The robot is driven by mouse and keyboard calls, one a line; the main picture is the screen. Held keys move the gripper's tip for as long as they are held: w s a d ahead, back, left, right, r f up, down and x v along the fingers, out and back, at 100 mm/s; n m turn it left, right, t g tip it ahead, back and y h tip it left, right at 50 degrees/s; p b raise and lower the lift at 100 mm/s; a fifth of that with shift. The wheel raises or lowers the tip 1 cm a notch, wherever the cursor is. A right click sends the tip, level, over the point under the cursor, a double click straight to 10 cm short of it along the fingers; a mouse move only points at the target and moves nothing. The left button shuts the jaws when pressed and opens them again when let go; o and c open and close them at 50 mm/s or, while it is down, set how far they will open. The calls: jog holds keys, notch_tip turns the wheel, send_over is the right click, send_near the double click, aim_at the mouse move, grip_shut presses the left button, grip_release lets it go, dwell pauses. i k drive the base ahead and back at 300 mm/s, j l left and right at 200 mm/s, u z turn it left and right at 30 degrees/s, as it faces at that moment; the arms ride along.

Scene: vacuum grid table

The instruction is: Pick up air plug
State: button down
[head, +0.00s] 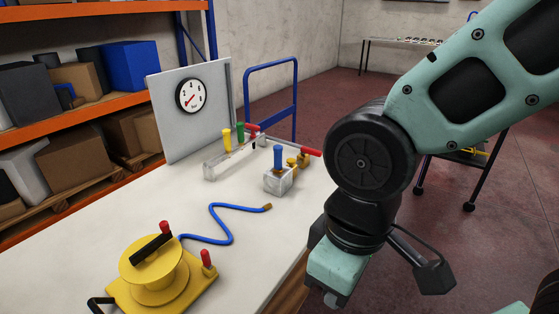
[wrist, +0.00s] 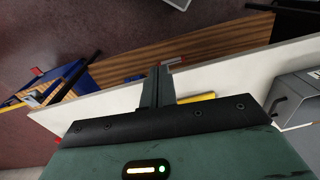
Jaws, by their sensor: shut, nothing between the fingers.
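A blue hose (head: 222,228) lies in a loose zigzag on the white table. Its free end is a small brass-coloured tip (head: 267,207), which looks like the air plug and lies flat on the table. The other end runs to a yellow reel (head: 155,272). My gripper (head: 334,299) hangs beyond the table's right edge, to the right of and apart from the tip. In the wrist view its fingers (wrist: 158,87) are together and empty. I cannot make out the plug in the wrist view.
A clear block with a blue-topped valve (head: 278,170) and brass fittings stands near the table's right edge. Behind it is a manifold with coloured handles (head: 228,148). A gauge panel (head: 190,110) stands at the back. Bare table surrounds the hose tip.

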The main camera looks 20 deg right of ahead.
aim_at(278, 149)
jog(key=i+l+u, duration=0.5)
jog(key=l, duration=0.15)
jog(key=l+u, duration=0.25)
jog(key=i+l+u, duration=0.15)
jog(key=l+u, duration=0.15)
jog(key=l, duration=0.2)
